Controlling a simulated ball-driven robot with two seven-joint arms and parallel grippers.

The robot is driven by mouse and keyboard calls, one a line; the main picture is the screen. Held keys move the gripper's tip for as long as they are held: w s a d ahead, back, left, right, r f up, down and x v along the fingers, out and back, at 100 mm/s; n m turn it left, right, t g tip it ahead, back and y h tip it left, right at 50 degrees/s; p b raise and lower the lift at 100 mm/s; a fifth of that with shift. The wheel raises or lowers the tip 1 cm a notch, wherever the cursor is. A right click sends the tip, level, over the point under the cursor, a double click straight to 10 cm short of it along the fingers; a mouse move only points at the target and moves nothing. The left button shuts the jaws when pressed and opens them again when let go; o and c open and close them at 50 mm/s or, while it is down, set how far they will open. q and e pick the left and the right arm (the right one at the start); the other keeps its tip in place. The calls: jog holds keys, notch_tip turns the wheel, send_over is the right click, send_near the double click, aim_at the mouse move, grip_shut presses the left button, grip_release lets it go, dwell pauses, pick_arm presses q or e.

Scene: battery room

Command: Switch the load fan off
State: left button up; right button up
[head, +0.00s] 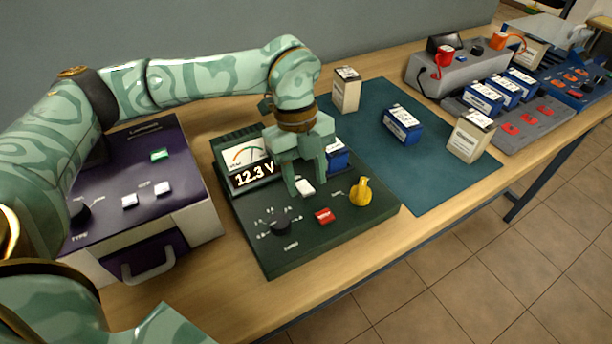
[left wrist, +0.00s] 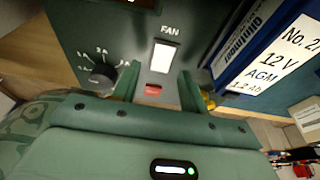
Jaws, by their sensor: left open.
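The load fan switch is a white rocker (left wrist: 163,56) under the label FAN in the left wrist view. In the head view the white rocker (head: 305,187) shows on the dark green tester (head: 322,250), just beside my fingers. My left gripper (head: 308,188) is open and points down over the tester panel. In the left wrist view its two fingers (left wrist: 156,88) stand either side of and short of the rocker, with a red button (left wrist: 153,89) between them. I cannot tell whether a finger touches the rocker. My right gripper is not in view.
The tester display reads 12.3 V (head: 254,174). A black knob (head: 281,227) and a yellow knob (head: 361,191) stand on its panel. A blue battery (head: 337,157) sits close behind my fingers. A purple charger (head: 130,180) stands left. The teal mat (head: 430,185) has bare room.

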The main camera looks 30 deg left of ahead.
aim_at(297, 178)
pick_arm(q)
jog(key=p+v, duration=0.4)
jog(key=v, duration=1.1)
jog(key=shift+r, duration=0.25)
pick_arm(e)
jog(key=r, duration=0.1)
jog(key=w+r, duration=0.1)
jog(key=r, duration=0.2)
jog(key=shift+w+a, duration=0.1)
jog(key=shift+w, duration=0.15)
